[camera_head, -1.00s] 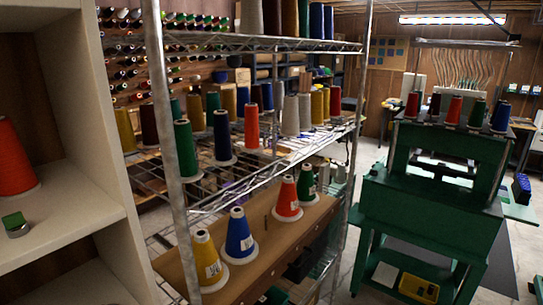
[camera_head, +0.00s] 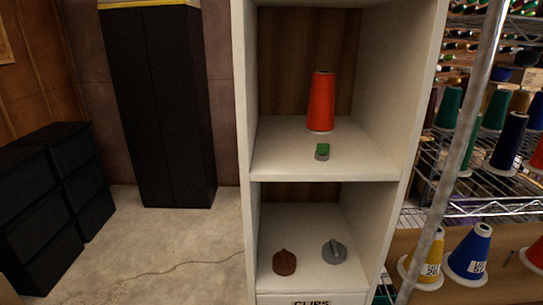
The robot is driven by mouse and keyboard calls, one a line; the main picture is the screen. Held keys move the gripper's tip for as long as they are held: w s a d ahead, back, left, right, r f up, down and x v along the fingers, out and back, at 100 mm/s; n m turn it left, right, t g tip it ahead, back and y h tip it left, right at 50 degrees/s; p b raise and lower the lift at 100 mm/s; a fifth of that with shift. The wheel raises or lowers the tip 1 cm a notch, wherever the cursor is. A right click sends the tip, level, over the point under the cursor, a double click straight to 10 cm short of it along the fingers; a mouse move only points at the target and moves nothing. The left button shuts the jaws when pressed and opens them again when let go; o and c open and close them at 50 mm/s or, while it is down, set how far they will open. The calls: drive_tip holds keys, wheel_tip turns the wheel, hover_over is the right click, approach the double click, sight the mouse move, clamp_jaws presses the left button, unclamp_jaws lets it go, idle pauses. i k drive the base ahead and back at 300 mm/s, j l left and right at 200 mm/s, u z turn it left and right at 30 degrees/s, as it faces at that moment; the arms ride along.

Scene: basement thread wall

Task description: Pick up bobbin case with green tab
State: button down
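The bobbin case with the green tab (camera_head: 322,152) is a small grey piece with a green top. It sits near the front edge of the upper visible shelf (camera_head: 285,160) of a white shelf unit, in front of a red thread cone (camera_head: 321,102). Nothing covers it. My gripper is not in view.
A brown knobbed item (camera_head: 284,262) and a grey one (camera_head: 334,251) sit on the lower shelf, above a "CLIPS" label. Side walls (camera_head: 243,150) bound the shelves. A wire rack with cones stands right; a black cabinet (camera_head: 158,105) and black bins (camera_head: 50,200) stand left. Floor between is clear.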

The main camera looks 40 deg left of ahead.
sight(322, 152)
drive_tip(key=u, duration=1.6)
